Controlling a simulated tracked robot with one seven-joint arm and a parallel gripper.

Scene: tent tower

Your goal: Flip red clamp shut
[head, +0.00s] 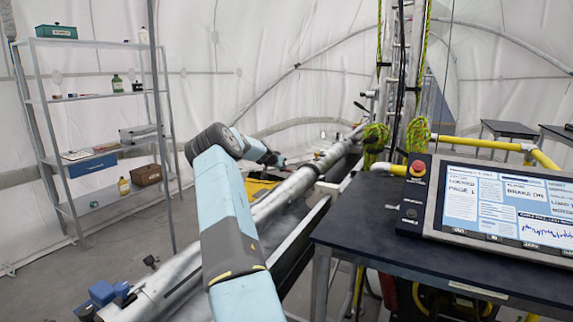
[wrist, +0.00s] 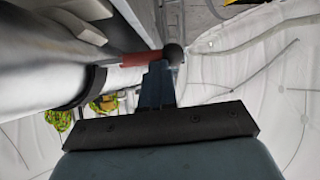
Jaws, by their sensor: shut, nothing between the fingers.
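The red clamp shows in the wrist view as a red bar (wrist: 138,59) lying along the metal pipe (wrist: 50,62), with a dark round knob (wrist: 174,54) at its right end. My gripper (wrist: 160,70) is shut and empty. Its fingertips are right beside the bar and knob; I cannot tell whether they touch. They hide part of the bar. In the head view my gripper (head: 275,159) is at the far end of my arm, above and beside the long silver pipe (head: 285,192). I cannot make out the red clamp there.
A black band (wrist: 84,90) circles the pipe in the wrist view. In the head view, a dark table (head: 440,255) with a control screen (head: 505,203) stands at right. A shelf rack (head: 95,125) stands at left. Green rope coils (head: 416,135) hang by the tower. Open floor lies left.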

